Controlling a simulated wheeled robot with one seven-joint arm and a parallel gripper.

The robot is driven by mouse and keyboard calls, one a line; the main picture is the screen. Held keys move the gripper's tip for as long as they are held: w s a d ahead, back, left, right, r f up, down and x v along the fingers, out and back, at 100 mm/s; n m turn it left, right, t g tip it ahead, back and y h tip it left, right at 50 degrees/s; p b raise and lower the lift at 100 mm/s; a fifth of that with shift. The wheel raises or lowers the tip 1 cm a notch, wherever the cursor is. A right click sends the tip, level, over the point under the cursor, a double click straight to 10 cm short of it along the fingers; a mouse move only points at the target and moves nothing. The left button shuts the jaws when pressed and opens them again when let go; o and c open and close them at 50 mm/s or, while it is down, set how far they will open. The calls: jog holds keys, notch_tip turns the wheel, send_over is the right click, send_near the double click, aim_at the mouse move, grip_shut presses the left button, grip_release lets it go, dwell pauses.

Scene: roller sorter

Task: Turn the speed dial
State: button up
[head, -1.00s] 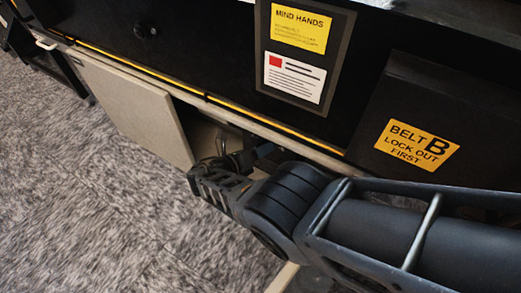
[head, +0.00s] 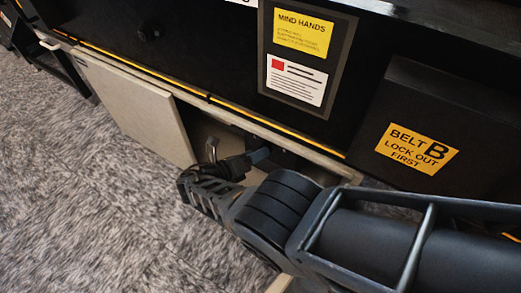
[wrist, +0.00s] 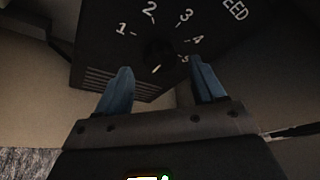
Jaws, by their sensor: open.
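The speed dial (wrist: 158,52) is a dark knob on a black box in the wrist view. Pale numbers 1 to 5 ring it, and part of a label reading "EED" (wrist: 235,9) shows at the upper right. My gripper (wrist: 160,66) is open, with its two blue fingers apart, one to each side below the knob in the picture. Nothing is between the fingers that I can tell is touched. In the head view my gripper (head: 236,153) reaches into the dark opening under the machine; the dial is hidden there.
A beige door panel (head: 135,105) stands left of the opening. A beige rail with a yellow line (head: 225,107) runs above it. The black box marked "Belt B" (head: 430,120) juts out at the right. Carpet (head: 90,210) is clear at the lower left.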

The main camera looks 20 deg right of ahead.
jog(key=v, duration=0.4)
jog(key=shift+a, duration=0.1)
jog(key=shift+a, duration=0.15)
dwell(0.3)
